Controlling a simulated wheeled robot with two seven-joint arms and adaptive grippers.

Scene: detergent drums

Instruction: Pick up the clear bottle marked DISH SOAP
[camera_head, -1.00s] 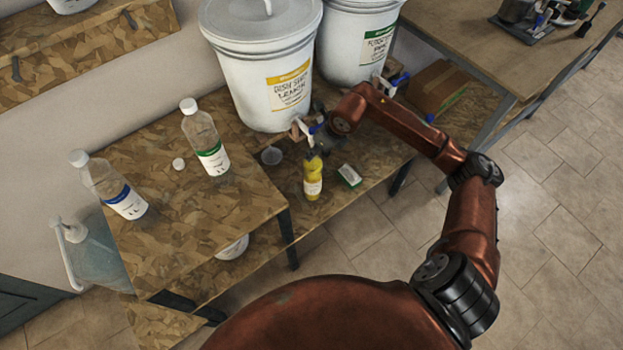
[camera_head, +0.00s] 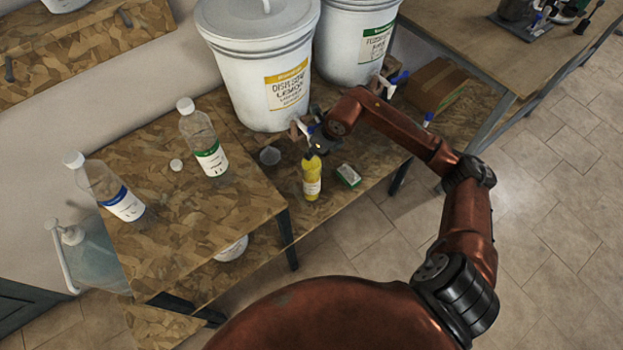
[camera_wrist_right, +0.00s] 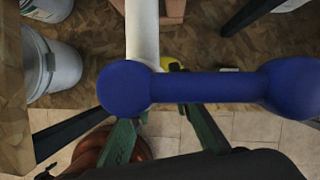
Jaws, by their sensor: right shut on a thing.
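Two clear bottles with white caps stand on the wooden table at left in the head view: a green-labelled clear bottle (camera_head: 204,140) and, further left, a blue-labelled clear bottle (camera_head: 108,187). Their label words are too small to read. My right gripper (camera_head: 314,151) is at the top of a yellow bottle (camera_head: 312,180) on the low shelf and appears shut on it. In the right wrist view, the green fingers run behind a blue tap handle (camera_wrist_right: 205,88), which hides much of them; a bit of yellow shows beyond. My left gripper is not in view.
A white drum with a yellow lemon dish soap label (camera_head: 262,75) stands behind my right gripper. A green-labelled drum (camera_head: 355,45) is beside it. The table's front is clear.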

